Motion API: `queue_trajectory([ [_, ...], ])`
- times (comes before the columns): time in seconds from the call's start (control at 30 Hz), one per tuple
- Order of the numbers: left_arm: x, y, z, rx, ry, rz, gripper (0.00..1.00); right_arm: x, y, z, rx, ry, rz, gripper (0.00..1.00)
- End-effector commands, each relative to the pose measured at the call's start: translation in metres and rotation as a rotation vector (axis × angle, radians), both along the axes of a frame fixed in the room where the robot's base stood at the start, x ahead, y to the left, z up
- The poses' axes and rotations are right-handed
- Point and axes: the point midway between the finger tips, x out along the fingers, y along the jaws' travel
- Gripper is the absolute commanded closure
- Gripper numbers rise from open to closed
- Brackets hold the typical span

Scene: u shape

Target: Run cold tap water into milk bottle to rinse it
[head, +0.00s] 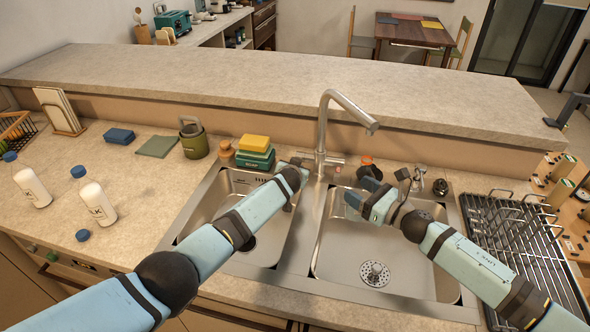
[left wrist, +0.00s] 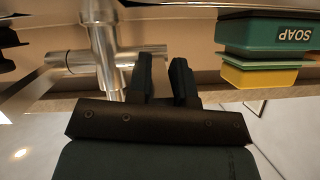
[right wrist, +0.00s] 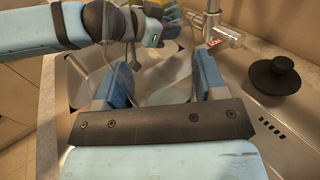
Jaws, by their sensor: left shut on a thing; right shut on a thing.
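The tap (head: 322,125) stands behind the double sink (head: 318,225), its spout reaching toward the right basin. My left gripper (head: 298,167) is at the tap's left side. In the left wrist view its fingers (left wrist: 162,85) are close together at the tap's side handle (left wrist: 150,52). My right gripper (head: 362,197) is over the right basin, below and near the spout. In the right wrist view its fingers (right wrist: 160,85) stand wide apart around a clear, see-through bottle (right wrist: 133,55), whose outline is faint. I see no water stream.
Two white milk bottles (head: 95,202) with blue caps and a loose blue cap (head: 82,235) stand on the left counter. A green soap box and yellow sponge (head: 254,143) sit behind the left basin. A dish rack (head: 515,235) is at right. A raised ledge runs behind the sink.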

Motion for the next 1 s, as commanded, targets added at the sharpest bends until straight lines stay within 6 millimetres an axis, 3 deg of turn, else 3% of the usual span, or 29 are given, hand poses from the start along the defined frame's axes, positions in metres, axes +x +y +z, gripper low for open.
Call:
queue_trajectory([
  [0.07,0.000,0.000,0.000,0.000,0.000,0.000,1.00,0.000,0.000,0.001,0.001,-0.001,0.000,0.80],
  [0.1,0.000,0.000,0.000,0.001,0.000,0.000,0.75,0.000,0.000,0.001,0.001,-0.001,0.000,0.80],
  [0.2,0.000,0.000,0.000,0.001,0.000,0.000,0.55,0.000,0.000,0.001,0.001,-0.001,0.000,0.80],
  [0.63,-0.004,0.001,0.002,0.000,0.000,0.001,0.55,0.000,0.000,0.001,0.001,-0.001,0.000,0.80],
  [1.0,-0.040,0.008,0.021,-0.002,0.000,-0.001,0.55,0.000,0.000,0.001,0.001,-0.001,0.000,0.80],
])
